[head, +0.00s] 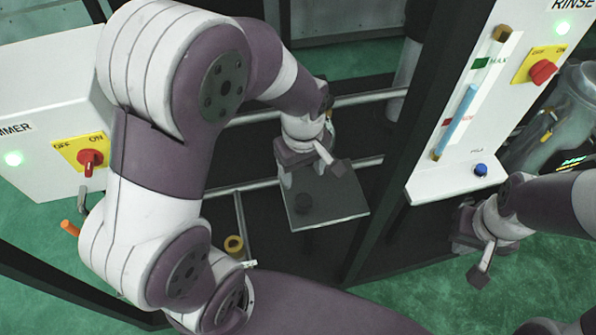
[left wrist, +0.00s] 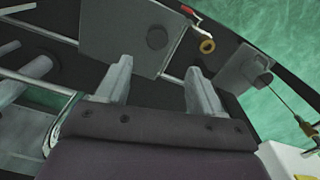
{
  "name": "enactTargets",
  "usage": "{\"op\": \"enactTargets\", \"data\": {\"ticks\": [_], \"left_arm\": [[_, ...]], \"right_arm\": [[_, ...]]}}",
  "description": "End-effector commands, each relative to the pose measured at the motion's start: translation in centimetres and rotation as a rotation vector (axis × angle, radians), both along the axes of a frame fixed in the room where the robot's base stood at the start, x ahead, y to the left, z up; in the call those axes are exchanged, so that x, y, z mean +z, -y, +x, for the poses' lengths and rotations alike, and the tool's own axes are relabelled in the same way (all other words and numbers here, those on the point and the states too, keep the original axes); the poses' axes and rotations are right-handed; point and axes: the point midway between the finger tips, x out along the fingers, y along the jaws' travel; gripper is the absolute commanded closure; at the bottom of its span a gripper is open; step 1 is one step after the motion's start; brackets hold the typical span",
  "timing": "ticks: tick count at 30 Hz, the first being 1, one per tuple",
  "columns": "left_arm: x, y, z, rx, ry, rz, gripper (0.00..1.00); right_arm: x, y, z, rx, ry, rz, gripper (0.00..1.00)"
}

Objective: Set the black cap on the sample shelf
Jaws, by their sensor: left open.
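The black cap (head: 303,203) sits on a flat grey plate (head: 345,196), which appears to be the sample shelf, in the middle of the head view. In the left wrist view the cap (left wrist: 157,38) is a dark round shape near the right edge of the plate (left wrist: 108,30). My left gripper (head: 303,172) is above the plate, close to the cap. In the left wrist view its two fingers (left wrist: 157,80) are spread with nothing between them, and the cap lies beyond them. My right gripper (head: 478,262) hangs at the right; its jaw gap is unclear.
A brass ring (head: 233,244) is left of the plate. Metal rails (head: 352,163) and a dark post (head: 405,150) surround it. A white panel with a blue gauge tube (head: 456,122) and blue button (head: 481,170) stands right. A switch box (head: 38,150) stands left.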

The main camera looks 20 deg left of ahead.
Motion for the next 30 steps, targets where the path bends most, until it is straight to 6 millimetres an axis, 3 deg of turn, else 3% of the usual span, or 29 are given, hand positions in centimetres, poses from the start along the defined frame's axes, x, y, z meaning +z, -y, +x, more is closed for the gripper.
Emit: {"op": "enactTargets", "data": {"ticks": [6, 10, 24, 25, 27, 30], "left_arm": [[0.9, -3.1, -3.6, -0.584, 0.073, 0.026, 0.33], [0.9, -4.0, -4.9, -0.803, 0.097, 0.05, 0.33], [0.9, -4.0, -5.1, -0.842, 0.101, 0.054, 0.33], [0.9, -4.0, -5.1, -0.842, 0.101, 0.054, 0.36], [0.9, -4.0, -5.1, -0.842, 0.101, 0.054, 0.57], [0.9, -4.0, -5.1, -0.842, 0.101, 0.054, 0.57]], "right_arm": [[0.0, 0.0, 0.0, 0.0, 0.0, 0.0, 1.0], [0.0, 0.0, 0.0, 0.0, 0.0, 0.0, 1.0], [0.0, 0.0, 0.0, 0.0, 0.0, 0.0, 1.0], [0.0, 0.0, 0.0, 0.0, 0.0, 0.0, 1.0], [0.0, 0.0, 0.0, 0.0, 0.0, 0.0, 1.0], [0.0, 0.0, 0.0, 0.0, 0.0, 0.0, 1.0]]}}
